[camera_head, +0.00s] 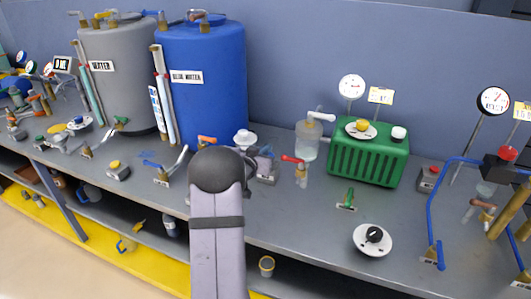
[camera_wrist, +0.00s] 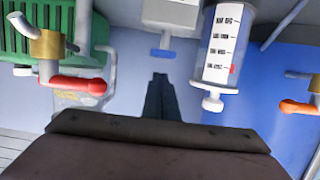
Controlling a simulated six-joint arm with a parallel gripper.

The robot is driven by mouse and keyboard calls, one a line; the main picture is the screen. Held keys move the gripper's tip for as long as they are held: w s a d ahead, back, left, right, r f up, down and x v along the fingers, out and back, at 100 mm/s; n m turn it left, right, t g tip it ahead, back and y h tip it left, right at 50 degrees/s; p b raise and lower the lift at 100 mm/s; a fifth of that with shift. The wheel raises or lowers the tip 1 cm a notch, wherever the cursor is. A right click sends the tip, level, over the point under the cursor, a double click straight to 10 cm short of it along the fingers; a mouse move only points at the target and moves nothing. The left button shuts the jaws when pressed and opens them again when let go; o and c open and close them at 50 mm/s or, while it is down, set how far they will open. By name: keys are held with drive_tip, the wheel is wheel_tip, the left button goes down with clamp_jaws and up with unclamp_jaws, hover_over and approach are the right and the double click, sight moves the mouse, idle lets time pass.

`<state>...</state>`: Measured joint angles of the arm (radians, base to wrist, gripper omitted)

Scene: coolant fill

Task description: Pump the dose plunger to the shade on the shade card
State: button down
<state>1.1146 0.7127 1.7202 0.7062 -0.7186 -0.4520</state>
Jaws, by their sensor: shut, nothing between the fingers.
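My gripper is seen from behind in the head view, where my dark wrist hides its fingers. In the wrist view the gripper (camera_wrist: 159,78) is shut, its slim dark fingers together and empty. A white cylinder with a printed scale and a red mark (camera_wrist: 225,45) is to the right of the fingertips, with a white knob (camera_wrist: 212,103) at its end; it may be the dose plunger. A white knob (camera_head: 245,138) shows just past my wrist in the head view. A grey body with a blue-grey T-shaped end (camera_wrist: 165,53) is close beyond the fingertips. I cannot identify the shade card.
A red-handled valve (camera_head: 295,160) and a clear jar (camera_head: 308,140) stand left of the green box (camera_head: 365,160). The blue tank (camera_head: 203,85) is behind my wrist. A white dial with a black knob (camera_head: 373,239) lies at front right. Bare bench (camera_head: 295,215) lies between.

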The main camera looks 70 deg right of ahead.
drive_tip(key=shift+f, duration=0.95)
wheel_tip(320, 180, down, 3)
drive_tip(key=shift+a+r+b, duration=0.1)
drive_tip(key=shift+b, duration=0.9)
drive_tip(key=shift+r+p, duration=0.7)
drive_tip(key=a+r, duration=0.5)
drive_tip(key=a, duration=0.4)
drive_tip(key=shift+a+r, duration=0.25)
drive_tip(key=shift+a, duration=0.05)
